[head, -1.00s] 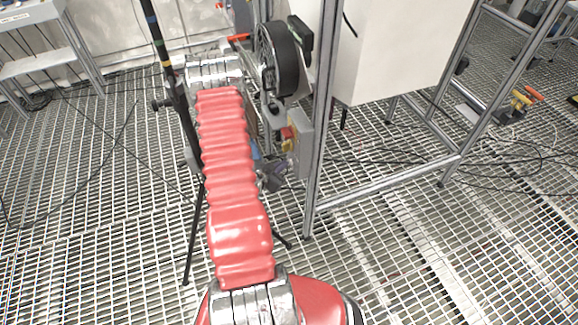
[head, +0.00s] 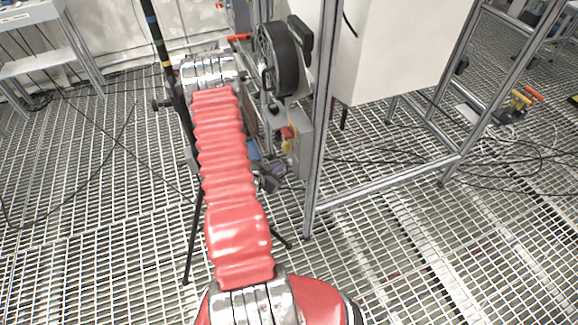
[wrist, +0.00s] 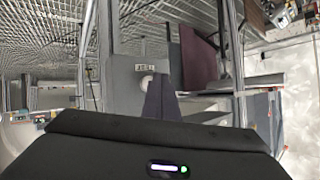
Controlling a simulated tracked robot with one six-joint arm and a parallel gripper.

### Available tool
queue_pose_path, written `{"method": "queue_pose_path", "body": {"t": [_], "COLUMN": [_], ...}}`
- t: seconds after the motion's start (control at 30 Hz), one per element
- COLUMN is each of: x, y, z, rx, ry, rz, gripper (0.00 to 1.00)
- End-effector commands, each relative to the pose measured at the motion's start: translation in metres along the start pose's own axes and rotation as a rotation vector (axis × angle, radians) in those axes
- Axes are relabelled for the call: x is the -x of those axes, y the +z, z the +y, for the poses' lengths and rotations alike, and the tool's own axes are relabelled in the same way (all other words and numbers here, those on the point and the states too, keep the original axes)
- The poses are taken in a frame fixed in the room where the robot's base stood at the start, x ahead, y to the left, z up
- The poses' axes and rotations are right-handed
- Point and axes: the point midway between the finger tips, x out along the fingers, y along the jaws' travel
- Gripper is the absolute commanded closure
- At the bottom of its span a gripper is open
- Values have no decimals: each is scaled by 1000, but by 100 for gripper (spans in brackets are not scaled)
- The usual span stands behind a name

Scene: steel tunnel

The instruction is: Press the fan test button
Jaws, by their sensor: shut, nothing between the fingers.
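In the wrist view, a pale round button (wrist: 147,78) sits on a grey panel (wrist: 124,98), just below a small label too blurred to read for certain. My gripper (wrist: 161,82) is shut and empty. Its dark fingertips stand just right of the button in the picture and overlap its lower right edge. I cannot tell how far they are from the panel, and no contact shows. In the head view, a black round fan (head: 280,58) stands beyond my red arm, by a metal post. The button cannot be made out there, and my arm hides part of that area.
A grey box with a red and yellow switch (head: 288,138) is below the fan. A metal post (head: 322,120) and a large white cabinet (head: 400,50) stand to the right. A dark striped pole (head: 165,60) is close left of my arm. Cables lie on the grating floor.

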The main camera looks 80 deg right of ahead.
Motion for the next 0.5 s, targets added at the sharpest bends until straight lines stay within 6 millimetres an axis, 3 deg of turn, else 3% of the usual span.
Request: {"method": "queue_pose_path", "body": {"t": [0.5], "x": [14], "y": [10], "z": [-11], "rx": [1], "ry": [-2], "rz": [-1], "gripper": [100]}}
